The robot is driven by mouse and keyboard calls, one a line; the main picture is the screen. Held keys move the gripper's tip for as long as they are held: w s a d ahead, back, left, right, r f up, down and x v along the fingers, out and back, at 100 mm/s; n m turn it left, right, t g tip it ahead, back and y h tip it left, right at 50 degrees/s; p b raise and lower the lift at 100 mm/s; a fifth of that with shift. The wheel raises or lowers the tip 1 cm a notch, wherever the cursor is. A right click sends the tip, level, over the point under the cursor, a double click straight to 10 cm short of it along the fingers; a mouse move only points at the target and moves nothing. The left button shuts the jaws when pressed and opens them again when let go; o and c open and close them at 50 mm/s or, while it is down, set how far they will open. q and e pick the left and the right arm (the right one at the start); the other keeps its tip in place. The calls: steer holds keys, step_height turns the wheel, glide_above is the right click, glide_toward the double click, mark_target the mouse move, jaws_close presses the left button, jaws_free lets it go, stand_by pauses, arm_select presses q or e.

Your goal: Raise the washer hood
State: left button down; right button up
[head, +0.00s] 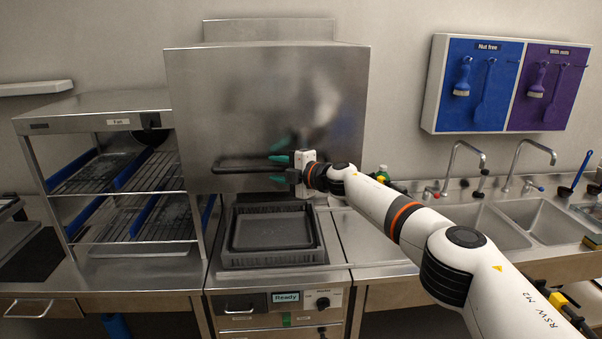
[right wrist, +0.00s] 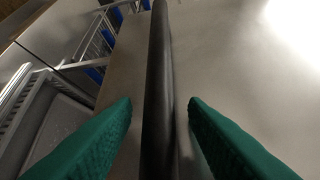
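The washer hood (head: 260,90) is a large steel box, standing raised with a gap between its lower edge and the washer bed. Its dark bar handle (head: 235,161) runs across the lower front. My right gripper (head: 279,162) is at the right part of the handle, its green fingers above and below the bar. In the right wrist view the handle (right wrist: 159,80) passes between the two green fingers (right wrist: 160,108), with gaps visible on both sides, so the gripper is open around it. My left gripper is not in view.
A grey rack with a dark tray (head: 272,231) sits on the washer bed under the hood. The panel below shows "Ready" (head: 286,297). A steel shelf unit (head: 104,119) stands close on the left. Sinks with taps (head: 490,226) and a brush board (head: 478,85) are on the right.

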steer(key=shift+v, duration=0.8)
steer(key=b+v, duration=0.1)
steer(key=v, duration=0.8)
steer(key=shift+s+d, duration=0.2)
steer(key=shift+s, duration=0.15)
